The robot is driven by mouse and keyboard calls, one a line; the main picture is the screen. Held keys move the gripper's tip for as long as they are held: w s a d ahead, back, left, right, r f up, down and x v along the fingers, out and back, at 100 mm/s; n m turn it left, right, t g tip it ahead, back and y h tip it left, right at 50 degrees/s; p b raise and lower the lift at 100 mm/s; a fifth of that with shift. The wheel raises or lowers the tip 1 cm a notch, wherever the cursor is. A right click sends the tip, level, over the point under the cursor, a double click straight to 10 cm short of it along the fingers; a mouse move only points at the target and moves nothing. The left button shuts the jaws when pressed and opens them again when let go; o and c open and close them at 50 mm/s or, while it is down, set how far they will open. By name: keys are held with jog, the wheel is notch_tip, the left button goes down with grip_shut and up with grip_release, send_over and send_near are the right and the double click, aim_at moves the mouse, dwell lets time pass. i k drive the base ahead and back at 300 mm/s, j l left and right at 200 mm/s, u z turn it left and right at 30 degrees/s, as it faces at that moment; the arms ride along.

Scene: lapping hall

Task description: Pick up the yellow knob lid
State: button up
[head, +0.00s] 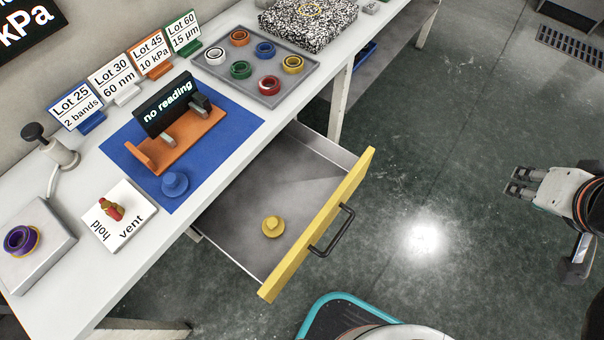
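The yellow knob lid (272,227) lies in the open drawer (232,237), knob upward, toward the drawer's yellow front (318,225). The drawer has a black bar handle (333,230) and is otherwise empty where I can see. My gripper (513,185) is at the far right of the head view, over the floor, well apart from the drawer and the lid. It points left. Its fingers are small and seen edge-on, so I cannot tell whether it is open or shut. I see nothing held in it.
A blue knob lid (175,184) sits on a blue mat (225,125) beside an orange stand (183,142). A grey tray (222,70) holds several coloured rings. A hold/vent valve plate (119,216) is at left. The floor between drawer and gripper is clear.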

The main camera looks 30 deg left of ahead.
aim_at(273, 225)
jog(key=i, duration=2.15)
jog(key=i+u, duration=0.2)
jog(key=i, duration=0.3)
jog(key=i+l+u, duration=0.25)
jog(key=i, duration=0.25)
jog(key=i+l+u, duration=0.2)
jog(key=i, duration=0.3)
jog(key=u, duration=3.45)
